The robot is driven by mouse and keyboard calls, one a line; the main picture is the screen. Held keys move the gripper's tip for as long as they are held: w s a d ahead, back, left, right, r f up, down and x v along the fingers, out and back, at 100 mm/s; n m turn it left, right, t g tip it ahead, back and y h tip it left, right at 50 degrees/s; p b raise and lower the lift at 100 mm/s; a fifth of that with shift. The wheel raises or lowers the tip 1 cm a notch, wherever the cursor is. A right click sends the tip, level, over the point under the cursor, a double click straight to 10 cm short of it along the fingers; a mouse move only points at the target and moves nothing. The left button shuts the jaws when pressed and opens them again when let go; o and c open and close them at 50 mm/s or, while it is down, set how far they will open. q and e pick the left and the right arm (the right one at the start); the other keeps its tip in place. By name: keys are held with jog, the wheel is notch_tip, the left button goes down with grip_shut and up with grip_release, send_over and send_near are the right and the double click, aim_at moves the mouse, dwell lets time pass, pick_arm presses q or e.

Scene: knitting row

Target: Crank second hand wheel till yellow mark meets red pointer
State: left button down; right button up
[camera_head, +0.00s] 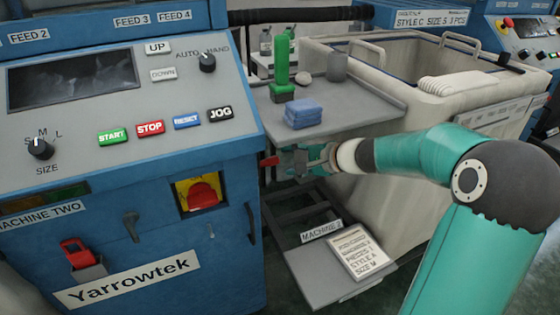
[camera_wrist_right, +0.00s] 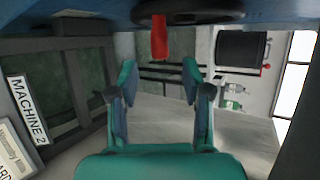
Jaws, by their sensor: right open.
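In the right wrist view a dark hand wheel (camera_wrist_right: 195,14) shows edge-on at the top against the blue machine. A red piece like a crank handle (camera_wrist_right: 159,37) sticks out from it. My right gripper (camera_wrist_right: 160,78) is open and empty, its two teal fingers apart, with the red piece ahead of the gap and not between the fingers. In the head view the right gripper (camera_head: 302,160) is beside the machine's right side, just right of a small red piece (camera_head: 269,161), seemingly the same handle. No yellow mark or pointer can be made out. My left gripper is out of view.
The blue machine (camera_head: 235,190) with its button panel stands left. A grey shelf (camera_head: 350,112) holding a green cone (camera_head: 282,62) and folded blue cloth (camera_head: 303,113) lies just behind the gripper. A cream bin (camera_head: 450,100) stands right. A MACHINE 2 plate (camera_head: 321,231) lies below.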

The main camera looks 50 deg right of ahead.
jog(key=v, duration=0.4)
jog(key=shift+s, duration=0.15)
dwell(0.4)
